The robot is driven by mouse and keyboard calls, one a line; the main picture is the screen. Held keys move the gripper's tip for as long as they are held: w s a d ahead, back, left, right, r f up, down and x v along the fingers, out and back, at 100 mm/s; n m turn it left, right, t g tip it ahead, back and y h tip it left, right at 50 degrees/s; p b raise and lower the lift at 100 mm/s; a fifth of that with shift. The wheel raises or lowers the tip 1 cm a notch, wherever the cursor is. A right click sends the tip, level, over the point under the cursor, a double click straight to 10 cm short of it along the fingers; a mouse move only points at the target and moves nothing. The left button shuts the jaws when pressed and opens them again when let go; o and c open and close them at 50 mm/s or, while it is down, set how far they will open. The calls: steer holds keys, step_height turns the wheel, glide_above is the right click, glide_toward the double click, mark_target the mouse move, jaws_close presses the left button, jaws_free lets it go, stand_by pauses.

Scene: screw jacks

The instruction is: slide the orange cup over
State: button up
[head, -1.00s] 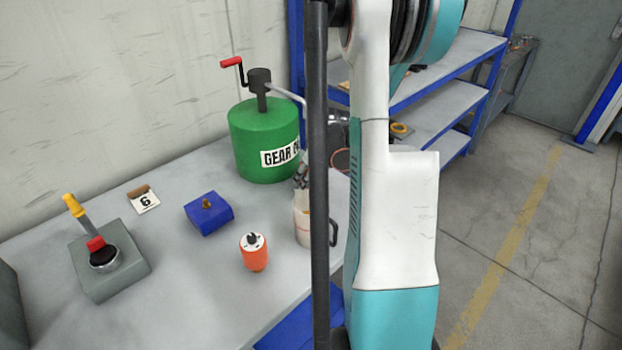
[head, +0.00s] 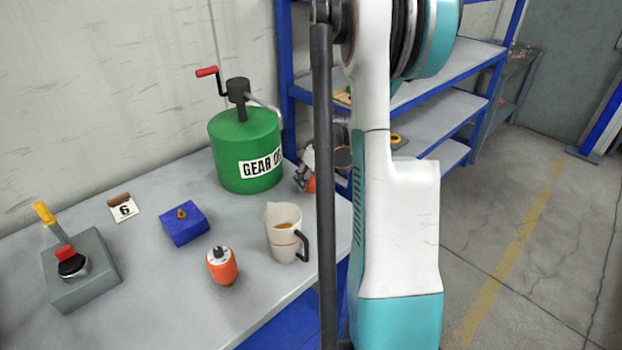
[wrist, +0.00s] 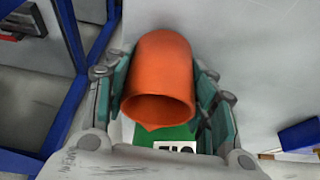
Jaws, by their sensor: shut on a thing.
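The orange cup (wrist: 160,68) is between the two teal-padded fingers of my gripper (wrist: 165,90) in the wrist view. The gripper is shut on it, and the cup's open mouth faces the lower part of that view. In the head view, only a small part of the cup (head: 311,184) shows below my gripper (head: 306,165), right of the green gear oil drum (head: 246,150). My arm and a dark post hide much of that spot. Whether the cup touches the table cannot be told.
A measuring jug (head: 283,248) with amber liquid stands in front of the gripper. An orange bottle-like jack (head: 222,268), a blue block (head: 184,223), a number 6 card (head: 124,209) and a grey jack (head: 82,280) stand left on the table (head: 175,285). Blue shelving (head: 440,125) is behind.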

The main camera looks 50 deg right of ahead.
steer(key=o, duration=1.2)
steer(key=shift+c, duration=0.2)
steer(key=shift+r, duration=0.1)
steer(key=v, duration=1.1)
steer(key=shift+s+r, duration=0.25)
steer(key=shift+r, duration=0.1)
